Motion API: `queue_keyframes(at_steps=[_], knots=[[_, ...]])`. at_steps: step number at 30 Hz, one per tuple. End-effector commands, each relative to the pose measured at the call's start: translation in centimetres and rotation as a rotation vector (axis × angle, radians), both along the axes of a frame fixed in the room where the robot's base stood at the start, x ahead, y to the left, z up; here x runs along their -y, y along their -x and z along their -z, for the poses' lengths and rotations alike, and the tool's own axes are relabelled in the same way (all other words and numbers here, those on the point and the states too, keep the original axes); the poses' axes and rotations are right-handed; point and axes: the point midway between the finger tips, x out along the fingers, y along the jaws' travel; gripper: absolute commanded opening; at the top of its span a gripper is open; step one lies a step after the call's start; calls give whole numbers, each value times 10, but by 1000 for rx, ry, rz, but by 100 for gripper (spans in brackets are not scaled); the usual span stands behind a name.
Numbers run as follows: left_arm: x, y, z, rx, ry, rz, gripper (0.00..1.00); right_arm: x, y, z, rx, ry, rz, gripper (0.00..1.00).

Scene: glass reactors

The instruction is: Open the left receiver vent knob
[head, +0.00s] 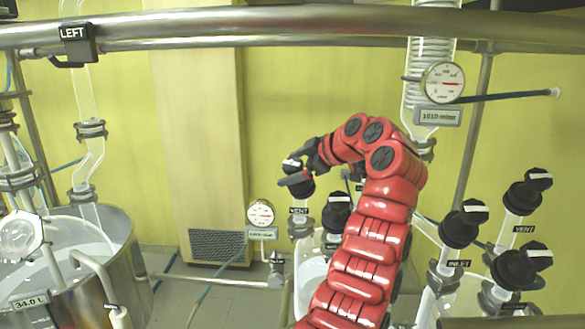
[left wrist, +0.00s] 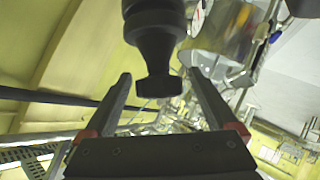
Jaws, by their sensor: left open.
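The left receiver vent knob (head: 303,191) is a black knob above a tag reading VENT, left of centre in the head view. My left gripper (head: 291,172) is at this knob and partly covers it. In the left wrist view a black knob (left wrist: 155,25) with a narrower bar-shaped end (left wrist: 158,86) hangs between the two spread fingers of my left gripper (left wrist: 160,77). The fingers are open, one on each side of the bar, with gaps visible. The knob's exact turn angle is hard to tell. My right gripper is not in view.
Another black knob (head: 337,212) stands just right of the vent knob. A gauge (head: 261,213) is to its left. Several black knobs, including one tagged INLET (head: 460,228), stand at the right. A steel rail (head: 290,25) crosses the top. A steel vessel (head: 125,255) is at the left.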

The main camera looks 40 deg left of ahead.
Motion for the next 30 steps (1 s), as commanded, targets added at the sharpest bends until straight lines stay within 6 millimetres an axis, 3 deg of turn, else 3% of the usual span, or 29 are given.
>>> queue_keyframes(at_steps=[5,10,12,19,30], knots=[[15,1,-6,0,1,4,92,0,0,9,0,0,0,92],[48,5,-27,2,-1,3,92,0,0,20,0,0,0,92],[62,7,-44,2,-2,3,92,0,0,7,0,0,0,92],[110,12,-70,0,1,6,92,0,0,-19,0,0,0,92],[146,17,-89,-1,0,1,92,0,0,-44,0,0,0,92]])
